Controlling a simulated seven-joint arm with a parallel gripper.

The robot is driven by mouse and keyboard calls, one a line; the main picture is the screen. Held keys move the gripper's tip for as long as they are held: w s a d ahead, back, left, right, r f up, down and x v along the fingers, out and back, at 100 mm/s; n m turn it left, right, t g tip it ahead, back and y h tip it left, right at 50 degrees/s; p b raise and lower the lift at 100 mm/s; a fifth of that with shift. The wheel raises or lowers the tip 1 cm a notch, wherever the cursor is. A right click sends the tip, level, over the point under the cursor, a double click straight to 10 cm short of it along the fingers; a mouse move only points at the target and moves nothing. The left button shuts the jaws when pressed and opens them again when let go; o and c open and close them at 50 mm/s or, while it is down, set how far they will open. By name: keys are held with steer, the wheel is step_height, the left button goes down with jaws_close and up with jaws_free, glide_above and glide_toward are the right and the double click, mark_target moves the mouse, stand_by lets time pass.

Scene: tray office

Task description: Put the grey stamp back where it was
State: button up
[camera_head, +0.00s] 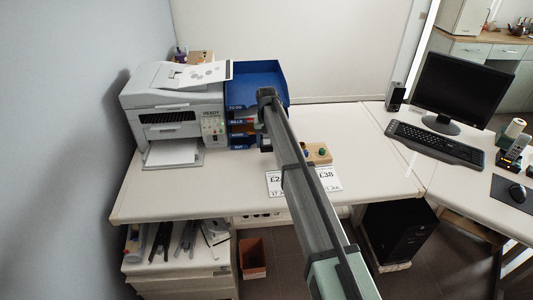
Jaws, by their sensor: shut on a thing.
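My gripper (265,143) is at the far end of my arm, pointing down over the desk in front of the blue letter trays. It is small and mostly dark here, and my own arm covers part of it. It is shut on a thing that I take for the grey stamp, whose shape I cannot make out. A wooden stamp rack (320,153) stands on the desk to the right of my gripper. A green-topped stamp (322,151) and a blue-topped stamp (307,153) show in it. My arm hides the rack's left part.
The blue letter trays (258,82) stand behind my gripper, with a printer (175,105) to their left. Price cards (326,179) lie in front of the rack. A keyboard (435,142) and monitor (462,90) are at right. The desk's left front (190,195) is clear.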

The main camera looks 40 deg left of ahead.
mark_target(266, 151)
steer(key=shift+f, duration=2.8)
steer(key=shift+f, duration=0.15)
steer(key=o, duration=0.6)
steer(key=shift+c, duration=0.2)
step_height(266, 151, up, 12)
steer(key=shift+r, duration=0.15)
steer(key=shift+d, duration=0.1)
